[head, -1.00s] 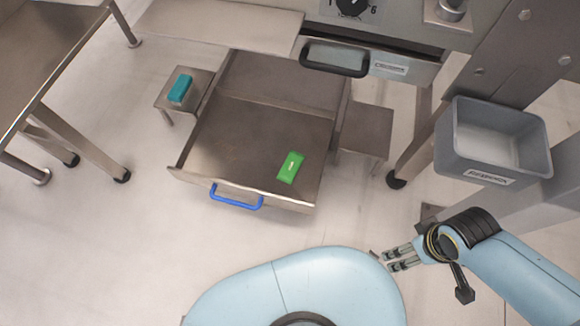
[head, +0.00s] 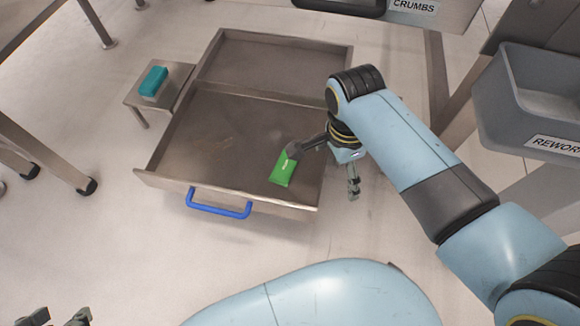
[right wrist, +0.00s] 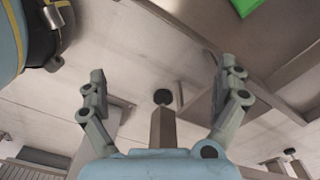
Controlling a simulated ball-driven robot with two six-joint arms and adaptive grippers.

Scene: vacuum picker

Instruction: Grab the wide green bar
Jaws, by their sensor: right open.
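The green bar (head: 282,172) lies in the open metal drawer (head: 190,140), near its front right. In the right wrist view, part of the bar (right wrist: 245,5) shows at the top edge, beyond the right finger. My right gripper (head: 353,187) is open and empty, right of the bar and apart from it. In the right wrist view its fingers (right wrist: 162,72) stand wide apart. A dark part on my right wrist covers the bar's far end in the head view; I cannot tell if they touch. My left gripper (head: 60,316) is partly cut off at the bottom left, its fingers apart.
A teal block (head: 153,82) sits on a small metal stand (head: 170,92) left of the drawer. The drawer has a blue handle (head: 218,208) and raised walls. A grey bin (head: 530,100) marked REWORK hangs at the right. Floor in front of the drawer is clear.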

